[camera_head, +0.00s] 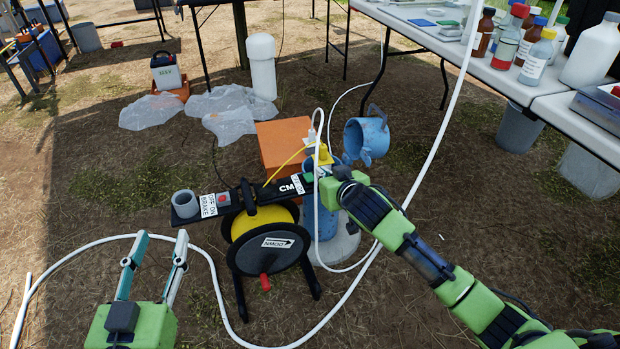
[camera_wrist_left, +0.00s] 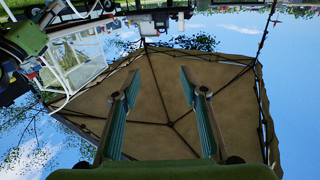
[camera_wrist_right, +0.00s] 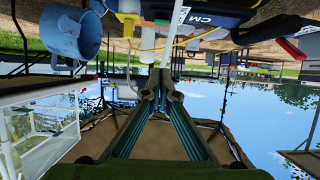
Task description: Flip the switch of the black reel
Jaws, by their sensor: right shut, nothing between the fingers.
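The black reel (camera_head: 270,240) with its yellow tape stands at the centre of the head view. Its black top bar carries a red switch (camera_head: 223,199) beside an "OFF ON BRAKE" label at the left end, and a "CM" label (camera_head: 289,189) at the right. My left gripper (camera_head: 161,238) is open and empty, to the lower left of the reel. My right gripper (camera_wrist_right: 160,85) is shut and empty; in the head view its fingers are mostly hidden by its own wrist, near the bar's right end. The "CM" label also shows upside down in the right wrist view (camera_wrist_right: 198,20).
A white hose (camera_head: 290,342) loops over the ground around the reel. A white table (camera_head: 560,105) with several bottles stands at the upper right.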

